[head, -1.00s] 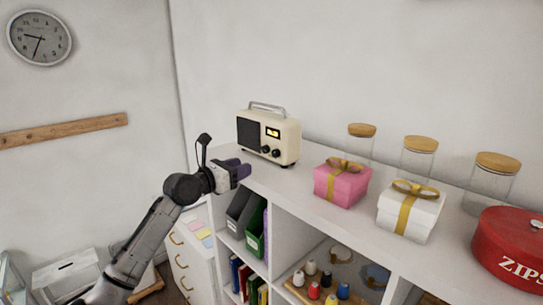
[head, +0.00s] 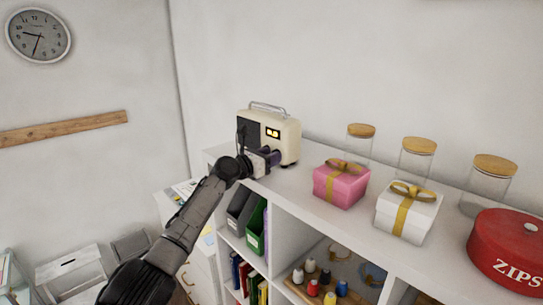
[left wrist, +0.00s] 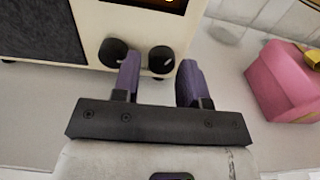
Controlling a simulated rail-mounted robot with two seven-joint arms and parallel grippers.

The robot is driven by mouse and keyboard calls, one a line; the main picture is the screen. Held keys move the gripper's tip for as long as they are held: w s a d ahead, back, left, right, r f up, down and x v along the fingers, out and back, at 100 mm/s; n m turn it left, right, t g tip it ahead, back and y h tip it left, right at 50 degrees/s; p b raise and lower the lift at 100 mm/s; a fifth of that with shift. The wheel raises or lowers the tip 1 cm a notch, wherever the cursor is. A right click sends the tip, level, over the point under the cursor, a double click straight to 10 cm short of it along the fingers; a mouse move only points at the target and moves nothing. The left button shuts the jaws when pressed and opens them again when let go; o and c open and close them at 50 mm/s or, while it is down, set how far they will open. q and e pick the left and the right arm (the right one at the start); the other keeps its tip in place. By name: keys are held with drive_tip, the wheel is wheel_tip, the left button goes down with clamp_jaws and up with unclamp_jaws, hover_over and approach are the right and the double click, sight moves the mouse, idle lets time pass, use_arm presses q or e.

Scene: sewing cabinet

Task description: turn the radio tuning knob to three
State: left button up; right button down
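The cream radio (head: 290,140) stands upright on the white cabinet top, with a dark speaker panel and a small lit display. In the left wrist view the radio front (left wrist: 80,52) shows two black knobs, a left knob (left wrist: 113,52) and a right knob (left wrist: 161,60), each with a pale pointer mark. My left gripper (head: 276,158) is at the radio's lower front. In the left wrist view its purple fingers (left wrist: 158,75) are open and apart, with the right knob between and just beyond their tips. The left finger partly covers the left knob. My right gripper is not in view.
A pink gift box (head: 341,184) stands right of the radio, then a white gift box (head: 404,212) and a red tin (head: 508,250). Glass jars with wooden lids (head: 416,160) stand behind. Open shelves hold binders and spools below.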

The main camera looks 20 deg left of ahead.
use_arm(q)
drive_tip(key=shift+w+d, duration=0.15)
drive_tip(key=shift+w, duration=0.1)
idle(0.3)
drive_tip(key=c, duration=0.7)
drive_tip(key=shift+o, duration=0.2)
drive_tip(key=shift+m+p, duration=0.35)
drive_tip(key=shift+m, duration=0.15)
drive_tip(key=o, duration=0.7)
drive_tip(key=shift+c, duration=0.2)
drive_tip(key=shift+s, duration=0.1)
